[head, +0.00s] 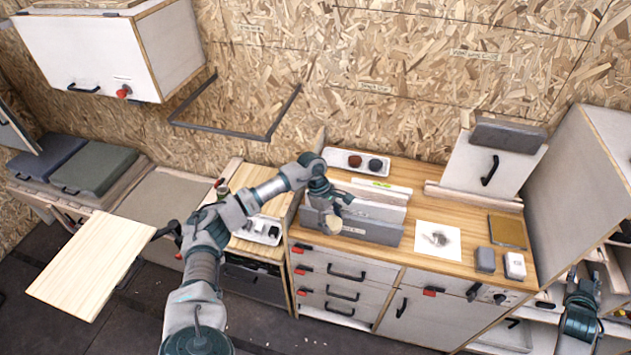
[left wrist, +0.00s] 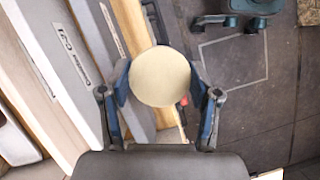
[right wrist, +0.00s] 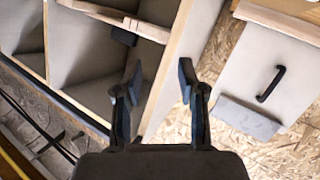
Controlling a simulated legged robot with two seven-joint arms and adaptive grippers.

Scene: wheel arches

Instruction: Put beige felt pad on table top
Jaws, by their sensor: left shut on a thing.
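The beige felt pad (left wrist: 160,77) is round and flat. In the left wrist view it sits between the fingers of my left gripper (left wrist: 160,90), which is shut on it. In the head view the pad (head: 333,224) hangs from my left gripper (head: 335,208), in front of the grey boxes on the wooden worktop. A pale wooden table top (head: 95,262) juts out at the left, bare and well away from the pad. My right gripper (right wrist: 159,80) is open and empty; in the head view it is at the right edge beside the shelves.
Long grey boxes (head: 365,228) stand close behind the pad. A white tray with round pads (head: 356,163), a white sheet (head: 438,240) and small blocks (head: 485,260) lie on the worktop (head: 460,268). Another tray (head: 262,230) is left of the boxes.

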